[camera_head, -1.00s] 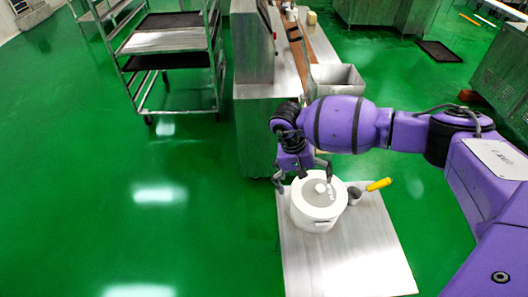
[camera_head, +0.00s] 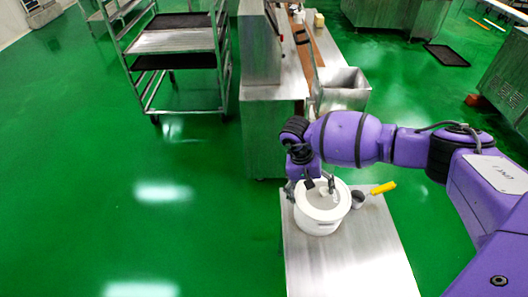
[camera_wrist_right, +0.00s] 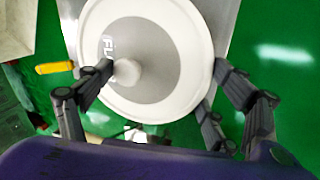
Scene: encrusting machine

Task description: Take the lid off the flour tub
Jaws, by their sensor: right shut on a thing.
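The flour tub (camera_head: 318,227) is a white round pot on a small steel table. Its lid (camera_head: 341,206), white-rimmed with a grey centre and a round white knob, sits on top; it fills the middle of the right wrist view (camera_wrist_right: 165,70). My right gripper (camera_head: 314,188) is over the lid, fingers spread wide and shut on it. In the right wrist view one finger is beside the knob (camera_wrist_right: 127,72) and the others are at the opposite rim. Exact contact is hard to see. My left gripper is not in view.
A scoop with a yellow handle (camera_head: 383,188) lies right of the tub on the steel table (camera_head: 350,265). Behind it stand a machine with a conveyor and a steel hopper (camera_head: 343,88). A wheeled rack (camera_head: 180,42) stands back left. Green floor is free at left.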

